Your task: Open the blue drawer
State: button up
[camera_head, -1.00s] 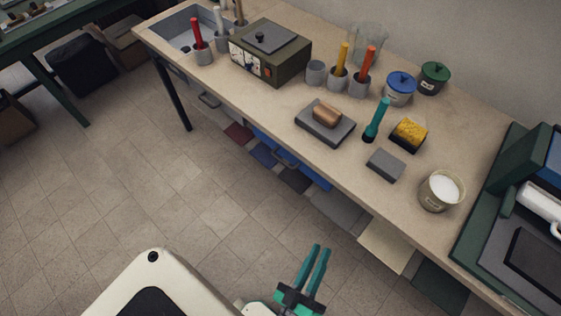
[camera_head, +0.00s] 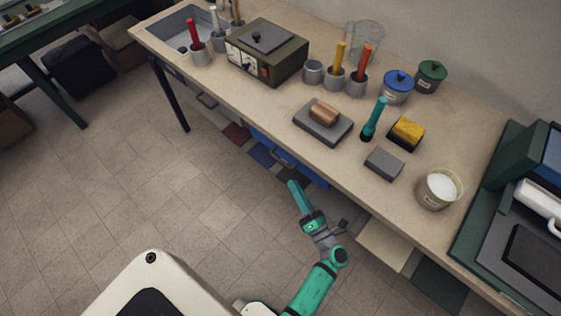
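The blue drawer (camera_head: 311,175) sits under the front edge of the long workbench, near its middle. A gap to the handle shows in the picture. The fingers overlap from this angle, so their opening cannot be told.
The beige workbench (camera_head: 255,113) carries a dark green box (camera_head: 268,55), tool cups, lidded jars, a teal-handled tool (camera_head: 374,119) and a white-filled pot (camera_head: 437,189). Another drawer handle (camera_head: 207,101) shows further left. Coloured flat patches lie below the bench. The floor (camera_head: 150,190) left of my arm is clear.

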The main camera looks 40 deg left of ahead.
aim_at(280, 161)
jog(key=x, duration=1)
jog(key=shift+w+a+r, duration=0.1)
jog(key=shift+a, duration=0.25)
jog(key=shift+c, duration=0.4)
grip_shut()
